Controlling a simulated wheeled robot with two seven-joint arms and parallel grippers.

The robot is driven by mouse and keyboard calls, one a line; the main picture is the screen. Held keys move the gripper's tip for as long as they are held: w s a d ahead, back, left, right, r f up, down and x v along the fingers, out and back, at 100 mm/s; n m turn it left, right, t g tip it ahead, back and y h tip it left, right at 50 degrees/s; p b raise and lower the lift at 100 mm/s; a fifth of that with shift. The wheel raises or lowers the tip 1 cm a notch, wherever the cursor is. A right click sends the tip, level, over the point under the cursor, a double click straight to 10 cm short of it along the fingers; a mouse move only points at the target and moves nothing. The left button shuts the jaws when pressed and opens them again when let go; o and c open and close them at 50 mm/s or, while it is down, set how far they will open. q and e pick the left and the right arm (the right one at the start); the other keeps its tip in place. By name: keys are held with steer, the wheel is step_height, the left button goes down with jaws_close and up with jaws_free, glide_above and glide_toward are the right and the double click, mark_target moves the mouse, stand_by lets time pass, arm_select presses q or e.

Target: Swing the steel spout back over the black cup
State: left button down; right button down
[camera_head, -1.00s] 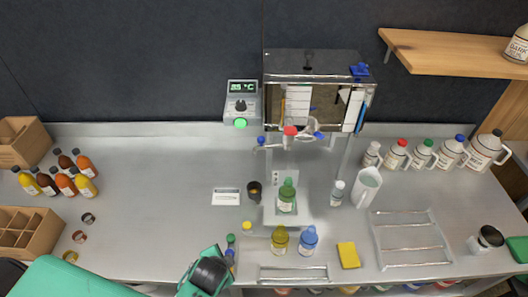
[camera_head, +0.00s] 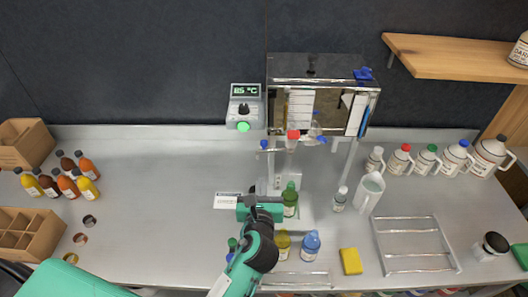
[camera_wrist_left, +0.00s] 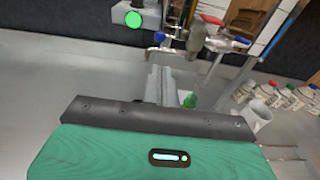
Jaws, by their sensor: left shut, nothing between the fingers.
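The steel spout assembly (camera_head: 291,146) hangs under the evaporator, with a red knob (camera_head: 293,135) and blue-tipped ends at left and right. It also shows in the left wrist view (camera_wrist_left: 196,38); which way its outlet points is not clear. My left gripper (camera_head: 262,188) is shut and empty, over the bench below the spout and left of the green-capped bottle (camera_head: 290,200). In the left wrist view its grey fingers (camera_wrist_left: 162,84) are together, apart from the spout. The black cup is hidden behind my left gripper and arm. My right gripper is not in view.
The evaporator box (camera_head: 310,95) stands above, with a temperature display (camera_head: 245,105) on its left. Yellow and blue bottles (camera_head: 311,245) stand near the front, close to my forearm. A pitcher (camera_head: 369,193) and wire rack (camera_head: 415,243) are at right.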

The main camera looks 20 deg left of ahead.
arm_select(q)
steer(key=p, duration=0.3)
glide_toward(262, 144)
steer(key=x, duration=0.5)
steer(key=shift+w+d+f, duration=0.1)
steer(key=shift+w+d, duration=0.05)
steer(key=shift+d, duration=0.15)
steer(key=shift+x, duration=0.75)
steer(key=shift+f, duration=0.1)
steer(key=shift+w+a+r+m+h+p, duration=0.25)
steer(key=shift+m+h+p, duration=0.2)
steer(key=shift+p, duration=0.8)
steer(key=shift+a+t+h+p, duration=0.15)
steer(key=shift+t+h+p, duration=0.1)
steer(key=shift+t+p, duration=0.05)
steer(key=shift+w+a+f, duration=0.25)
steer(key=shift+w, duration=0.1)
